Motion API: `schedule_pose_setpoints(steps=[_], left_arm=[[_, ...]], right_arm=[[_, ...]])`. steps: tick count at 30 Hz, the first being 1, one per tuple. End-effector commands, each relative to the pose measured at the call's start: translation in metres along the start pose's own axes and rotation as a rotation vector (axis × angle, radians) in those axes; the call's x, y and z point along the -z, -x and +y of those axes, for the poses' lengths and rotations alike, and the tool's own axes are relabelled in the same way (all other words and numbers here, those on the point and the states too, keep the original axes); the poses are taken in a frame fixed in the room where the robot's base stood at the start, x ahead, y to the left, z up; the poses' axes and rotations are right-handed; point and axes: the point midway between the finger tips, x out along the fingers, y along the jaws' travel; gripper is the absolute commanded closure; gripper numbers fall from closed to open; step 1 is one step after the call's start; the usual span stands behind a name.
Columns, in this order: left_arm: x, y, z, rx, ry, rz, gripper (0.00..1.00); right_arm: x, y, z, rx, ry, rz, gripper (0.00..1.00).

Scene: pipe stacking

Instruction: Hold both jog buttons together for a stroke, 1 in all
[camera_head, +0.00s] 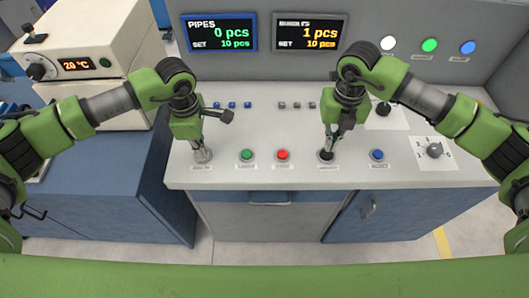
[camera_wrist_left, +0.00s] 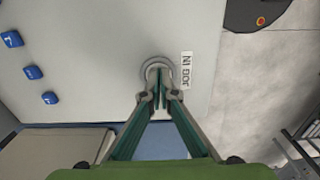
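The left jog button (camera_head: 203,157) is at the left front of the grey console, under my left gripper (camera_head: 201,148). In the left wrist view the shut fingertips (camera_wrist_left: 160,97) meet at the round ring of the jog button (camera_wrist_left: 157,66), beside a label reading JOG IN. The right jog button (camera_head: 326,156), dark with a pale ring, is at the front right of centre. My right gripper (camera_head: 327,149) points down onto it with its fingers close together. The fingertips largely hide both buttons; I cannot tell how far either is pressed.
Between them are a green button (camera_head: 246,155) and a red button (camera_head: 283,155); a blue button (camera_head: 377,155) is to the right. The pipes display (camera_head: 221,32) reads 0 pcs, the other display (camera_head: 309,32) 1 pcs. A selector knob (camera_head: 435,150) is far right.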

Motion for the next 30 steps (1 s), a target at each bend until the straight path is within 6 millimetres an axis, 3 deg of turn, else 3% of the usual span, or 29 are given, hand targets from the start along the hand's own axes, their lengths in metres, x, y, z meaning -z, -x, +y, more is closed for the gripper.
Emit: schedule_pose_setpoints(steps=[1, 10, 30], left_arm=[[0.002, -0.007, -0.004, 0.011, 0.000, 0.005, 1.00], [0.001, -0.002, -0.003, 0.009, 0.001, 0.005, 1.00], [0.001, 0.070, 0.000, -0.001, 0.000, 0.001, 1.00]], right_arm=[[0.000, 0.000, 0.000, 0.000, 0.000, 0.000, 1.00], [-0.001, 0.001, 0.000, 0.000, -0.001, -0.002, 1.00], [-0.001, 0.002, 0.000, 0.000, -0.001, -0.003, 1.00]])
